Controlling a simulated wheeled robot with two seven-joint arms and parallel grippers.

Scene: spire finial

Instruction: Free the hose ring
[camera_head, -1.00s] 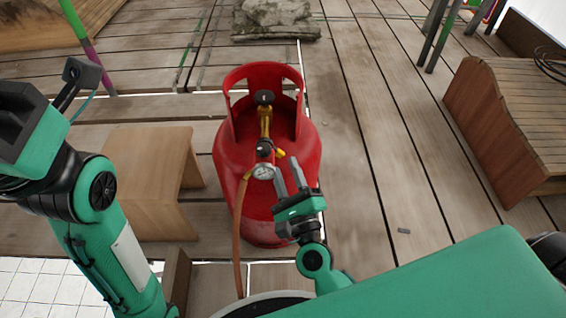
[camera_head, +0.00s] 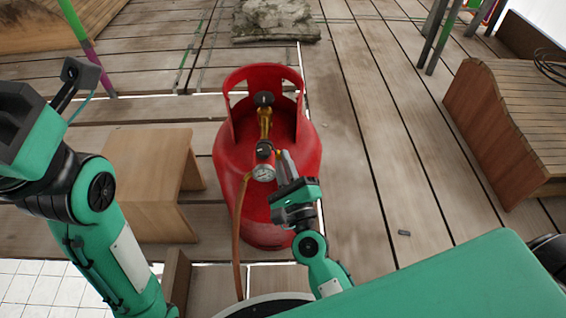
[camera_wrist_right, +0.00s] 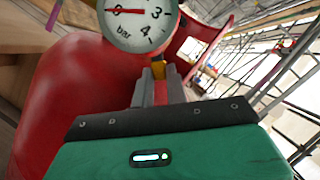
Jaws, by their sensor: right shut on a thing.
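A red gas cylinder (camera_head: 228,150) stands upright on the deck. At its collar sit a brass valve (camera_head: 265,122) with a dark knob and, nearer me, a regulator with a round gauge (camera_head: 263,173), which also shows in the right wrist view (camera_wrist_right: 138,22). An orange-brown hose (camera_head: 238,235) runs down from beside the gauge. My right gripper (camera_head: 282,160) is at the right side of the regulator. In the right wrist view its fingers (camera_wrist_right: 154,80) are shut on a small yellow part (camera_wrist_right: 157,69). The fingers hide most of it. My left arm shows, but its fingers do not.
A wooden stool (camera_head: 150,170) stands left of the cylinder. A slatted wooden bench (camera_head: 500,140) is at the right, and a stone block (camera_head: 275,20) lies behind. The deck between cylinder and bench is clear, apart from a small dark piece (camera_head: 404,233).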

